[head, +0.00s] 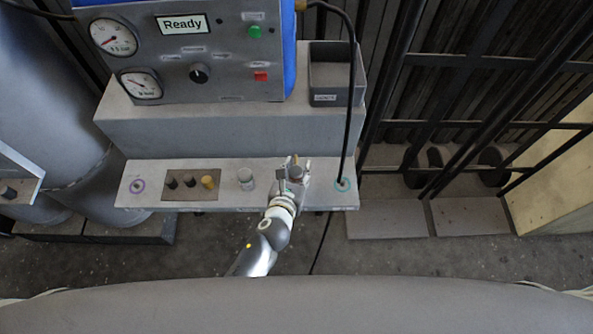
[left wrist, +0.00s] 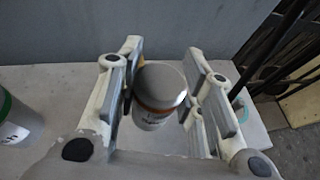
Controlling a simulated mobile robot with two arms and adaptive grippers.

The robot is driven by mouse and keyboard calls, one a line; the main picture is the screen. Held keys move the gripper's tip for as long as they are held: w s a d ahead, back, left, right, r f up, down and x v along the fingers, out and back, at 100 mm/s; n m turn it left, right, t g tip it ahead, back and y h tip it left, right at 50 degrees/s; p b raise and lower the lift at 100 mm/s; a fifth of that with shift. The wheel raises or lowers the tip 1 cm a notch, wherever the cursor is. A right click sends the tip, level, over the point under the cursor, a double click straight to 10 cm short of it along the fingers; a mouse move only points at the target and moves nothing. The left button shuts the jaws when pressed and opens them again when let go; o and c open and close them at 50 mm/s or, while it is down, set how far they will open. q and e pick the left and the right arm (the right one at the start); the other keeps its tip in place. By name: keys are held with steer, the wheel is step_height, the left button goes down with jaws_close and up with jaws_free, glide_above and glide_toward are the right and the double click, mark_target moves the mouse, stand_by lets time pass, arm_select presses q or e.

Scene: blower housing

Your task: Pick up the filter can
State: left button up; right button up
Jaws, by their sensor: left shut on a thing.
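The filter can (left wrist: 158,95) has a grey domed lid, an orange band and a pale body with dark lettering too small to read. It stands upright between the fingers of my left gripper (left wrist: 165,90), which is shut on it. In the head view my left gripper (head: 295,176) is at the right part of the grey ledge (head: 222,193), and the can (head: 296,172) shows only in part between the fingers. Whether its base touches the ledge is hidden. My right gripper is not in view.
The control panel (head: 205,60) reads "Ready"; a grey bin (head: 333,75) stands behind.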

arm_select(q)
steer(key=s+a+r+p, duration=0.4)
steer(key=s+a+r, duration=0.3)
steer(key=a+r, duration=0.4)
steer(key=shift+a+r, duration=0.35)
steer(key=shift+a, duration=0.25)
